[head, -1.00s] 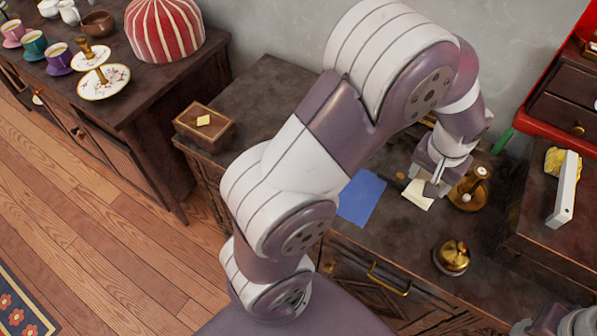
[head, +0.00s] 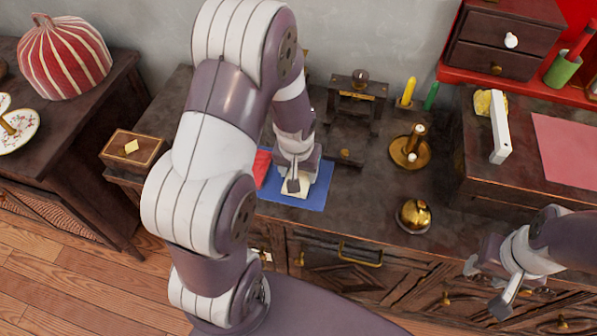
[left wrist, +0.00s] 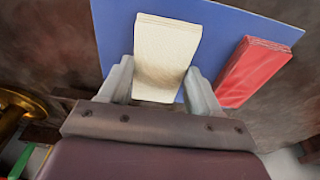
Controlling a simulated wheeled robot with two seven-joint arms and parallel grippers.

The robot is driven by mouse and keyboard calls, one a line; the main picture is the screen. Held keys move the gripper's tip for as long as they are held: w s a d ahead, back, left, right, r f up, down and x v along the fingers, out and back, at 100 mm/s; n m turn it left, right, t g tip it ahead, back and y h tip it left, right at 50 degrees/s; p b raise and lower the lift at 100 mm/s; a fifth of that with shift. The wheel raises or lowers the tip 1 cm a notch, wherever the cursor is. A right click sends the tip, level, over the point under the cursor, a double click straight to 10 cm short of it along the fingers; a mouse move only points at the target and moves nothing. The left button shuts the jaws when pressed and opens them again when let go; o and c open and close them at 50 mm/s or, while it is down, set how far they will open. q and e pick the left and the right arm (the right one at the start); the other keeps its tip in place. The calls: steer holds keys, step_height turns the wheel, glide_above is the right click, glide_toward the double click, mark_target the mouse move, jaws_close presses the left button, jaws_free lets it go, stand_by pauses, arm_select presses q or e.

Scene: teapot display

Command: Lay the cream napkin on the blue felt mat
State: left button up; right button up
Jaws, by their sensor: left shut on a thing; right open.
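The cream napkin (head: 301,191) is a small folded rectangle held in my left gripper (head: 294,186), which is shut on it above the blue felt mat (head: 319,190). In the left wrist view the napkin (left wrist: 166,50) sticks out between the two fingers, with the blue mat (left wrist: 117,28) behind it. I cannot tell whether it touches the mat. A red folded cloth (head: 262,166) lies at the mat's left side; it also shows in the left wrist view (left wrist: 252,72), beside the napkin and apart from it. My right gripper (head: 484,287) is open and empty, in front of the cabinet at the right.
A brass candlestick (head: 409,151) and a brass bell (head: 413,216) stand right of the mat. A dark wooden stand (head: 354,110) is behind it. A wooden box (head: 133,148) sits at the left end. The cabinet top between mat and bell is clear.

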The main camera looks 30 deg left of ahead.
arm_select(q)
steer(key=shift+w+f, duration=0.1)
steer(key=shift+f, duration=0.15)
steer(key=shift+f, duration=0.15)
steer(key=o, duration=1)
steer(key=shift+o, duration=0.2)
step_height(320, 180, up, 11)
steer(key=s+p, duration=0.2)
steer(key=p, duration=0.1)
steer(key=s+d+r+m, duration=0.1)
steer(key=s+d+m, duration=0.2)
steer(key=s+d, duration=0.2)
steer(key=shift+s+d+r, duration=0.15)
steer(key=shift+s+r, duration=0.25)
steer(key=shift+s, duration=0.6)
